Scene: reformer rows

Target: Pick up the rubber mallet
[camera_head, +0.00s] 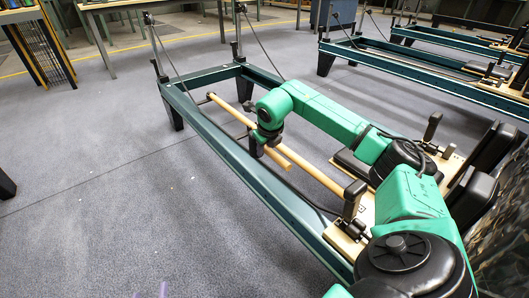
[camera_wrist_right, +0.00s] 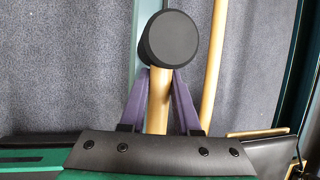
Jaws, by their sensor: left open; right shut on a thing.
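The rubber mallet has a black cylindrical head (camera_wrist_right: 167,38) and a pale wooden handle (camera_wrist_right: 158,100). My right gripper (camera_wrist_right: 161,76) has its purple fingers on both sides of the handle, just below the head, and is shut on it. In the head view my green right arm reaches over the reformer frame. Its dark wrist hides most of the mallet there, with a short piece of wooden handle (camera_head: 279,158) showing below it.
A teal reformer frame (camera_head: 228,150) stands under my right arm, with a long wooden bar (camera_head: 314,174) running beside the handle. More reformers (camera_head: 420,75) stand at the back right. A table (camera_head: 110,4) is at the back left. The grey carpet (camera_head: 95,180) at left is mostly clear.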

